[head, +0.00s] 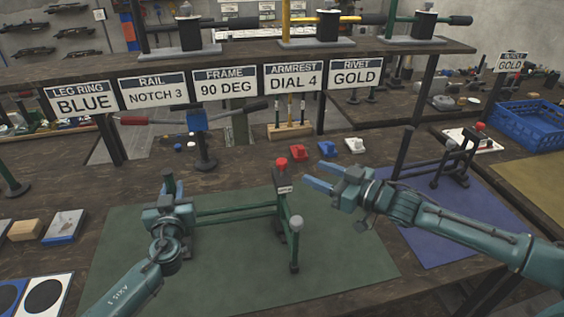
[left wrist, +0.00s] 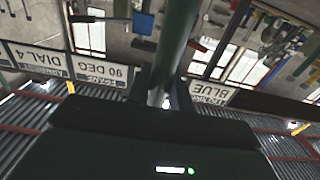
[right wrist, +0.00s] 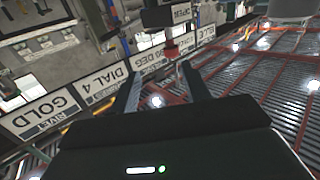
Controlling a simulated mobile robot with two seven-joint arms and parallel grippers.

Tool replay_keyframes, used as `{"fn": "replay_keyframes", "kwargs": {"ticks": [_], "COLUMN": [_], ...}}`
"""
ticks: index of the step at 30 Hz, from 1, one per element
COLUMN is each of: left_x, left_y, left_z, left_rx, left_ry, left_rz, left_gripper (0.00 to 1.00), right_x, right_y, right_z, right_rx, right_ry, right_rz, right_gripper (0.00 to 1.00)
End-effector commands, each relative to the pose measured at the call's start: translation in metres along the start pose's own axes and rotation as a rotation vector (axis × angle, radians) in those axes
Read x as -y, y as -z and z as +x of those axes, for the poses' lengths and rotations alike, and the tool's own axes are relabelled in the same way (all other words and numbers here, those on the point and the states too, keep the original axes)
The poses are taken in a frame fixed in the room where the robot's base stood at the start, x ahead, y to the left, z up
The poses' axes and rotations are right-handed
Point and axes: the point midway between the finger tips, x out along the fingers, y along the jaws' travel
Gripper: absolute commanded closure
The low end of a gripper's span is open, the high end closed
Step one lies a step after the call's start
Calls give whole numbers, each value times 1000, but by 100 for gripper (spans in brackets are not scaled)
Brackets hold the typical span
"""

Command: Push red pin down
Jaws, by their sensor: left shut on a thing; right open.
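The red pin (head: 281,163) sticks up from the top of a dark upright post with a small label, part of a green frame (head: 238,209) on the green mat (head: 340,262). My left gripper (head: 170,194) is shut on the upright at the frame's left end; the left wrist view shows this green post (left wrist: 172,50) between the fingers. My right gripper (head: 322,176) is open and empty, just right of the red pin and apart from it. In the right wrist view a red piece (right wrist: 171,49), seemingly the pin, shows beyond the open fingers.
Signs hang along the shelf edge. The green mat's front is clear.

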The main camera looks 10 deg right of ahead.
Motion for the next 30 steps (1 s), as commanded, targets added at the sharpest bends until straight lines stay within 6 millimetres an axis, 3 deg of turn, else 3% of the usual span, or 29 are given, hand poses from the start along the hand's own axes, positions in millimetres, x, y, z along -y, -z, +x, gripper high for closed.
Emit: {"fn": "replay_keyframes", "kwargs": {"ticks": [6,10,24,30], "left_x": [-1,-1,-1,-1], "left_y": [2,2,2,2], "left_z": [0,0,0,0], "left_rx": [-2,-2,-2,-2], "left_ry": [-1,-1,-2,-2], "left_rz": [-5,-5,-5,-5], "left_gripper": [100,100,100,100], "right_x": [5,8,17,18], "right_y": [-1,0,7,6], "right_z": [-18,-13,74,95], "right_rx": [-52,-63,-64,-62], "right_ry": [86,100,100,98], "right_rz": [17,20,18,20], "right_gripper": [53,53,53,53]}}
